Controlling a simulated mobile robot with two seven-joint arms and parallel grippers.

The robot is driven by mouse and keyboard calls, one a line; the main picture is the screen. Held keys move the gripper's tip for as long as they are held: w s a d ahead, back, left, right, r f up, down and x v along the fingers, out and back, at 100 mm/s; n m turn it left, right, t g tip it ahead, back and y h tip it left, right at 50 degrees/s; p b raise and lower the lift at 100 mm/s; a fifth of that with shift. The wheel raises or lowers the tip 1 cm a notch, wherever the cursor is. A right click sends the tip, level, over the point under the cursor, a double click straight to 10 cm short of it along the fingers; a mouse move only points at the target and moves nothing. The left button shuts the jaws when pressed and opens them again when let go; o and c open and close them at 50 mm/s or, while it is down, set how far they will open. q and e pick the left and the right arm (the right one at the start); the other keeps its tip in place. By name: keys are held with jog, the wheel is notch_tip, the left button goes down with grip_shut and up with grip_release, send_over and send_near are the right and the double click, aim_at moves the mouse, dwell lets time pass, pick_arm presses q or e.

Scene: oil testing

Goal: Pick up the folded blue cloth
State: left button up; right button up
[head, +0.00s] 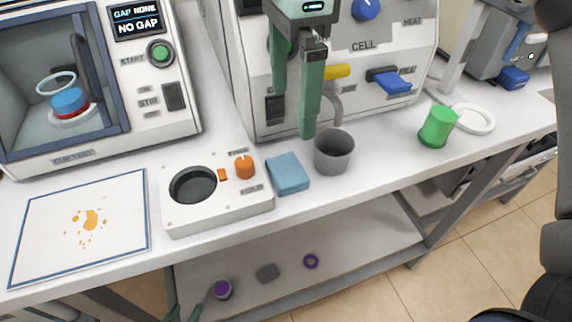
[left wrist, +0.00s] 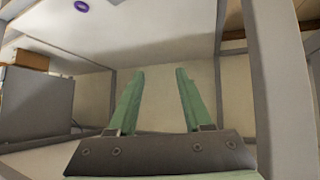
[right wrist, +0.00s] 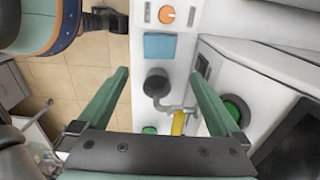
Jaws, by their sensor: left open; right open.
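The folded blue cloth (head: 288,172) lies flat on the white worktop, between the white heater box and the grey cup. It also shows near the top of the right wrist view (right wrist: 160,46). My right gripper (head: 293,115) is open and empty, above the worktop and behind the cloth in the head view, apart from it. My left gripper (head: 186,311) is open and empty, with only its fingertips showing at the bottom edge of the head view. In the left wrist view its fingers (left wrist: 161,74) are spread below the worktop level, facing the lower shelf area.
A grey cup (head: 334,151) stands just right of the cloth. The heater box (head: 218,222) with an orange knob is just left. A stained white mat (head: 50,230) lies further left. Machines line the back. A green cylinder (head: 437,126) stands right. Small items lie on the lower shelf (head: 350,262).

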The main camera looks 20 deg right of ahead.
jog(key=b, duration=0.1)
send_over(292, 167)
notch_tip(292, 167, down, 6)
jog(key=shift+r, duration=0.1)
notch_tip(292, 167, down, 2)
jog(key=shift+f, duration=0.1)
notch_tip(292, 167, down, 3)
jog(key=shift+f+b, duration=0.15)
jog(key=shift+b, duration=0.45)
jog(key=shift+f, duration=0.4)
jog(key=c, duration=1.1)
pick_arm(q)
jog(key=shift+w+a+r+t, duration=0.2)
jog(key=shift+w+r+t, duration=0.25)
jog(key=shift+w, duration=0.1)
jog(key=shift+w+a+r+t, duration=0.15)
jog(key=shift+w+r+t, duration=0.15)
jog(key=shift+w+t, duration=0.2)
pick_arm(e)
jog(key=shift+r, duration=0.1)
